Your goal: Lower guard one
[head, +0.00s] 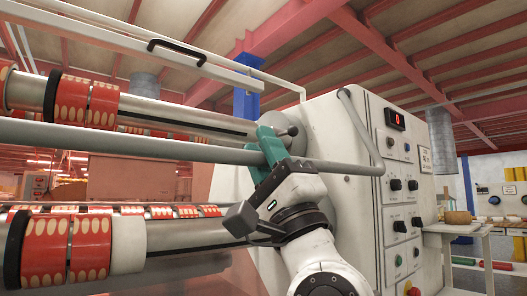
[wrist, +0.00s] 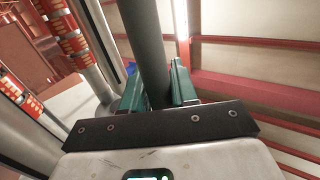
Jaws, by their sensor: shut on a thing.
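Guard one seems to be the frame of grey tube whose long bar (head: 180,150) crosses the front of the rewinder and bends up at the right to the machine's side housing. My gripper (head: 268,152) is shut on this bar near its right part, with the green fingers on either side of it. In the wrist view the grey bar (wrist: 148,50) runs up between the green fingers of my gripper (wrist: 158,85). A second guard, white-framed with a black handle (head: 177,50), is raised above. The part of the bar between the fingers is partly hidden.
Rolls of red tape (head: 68,245) sit on the lower shaft, and more red rolls (head: 85,100) on the upper shaft. The control panel (head: 400,185) with a red display stands right of my arm. A small table (head: 455,228) is farther right.

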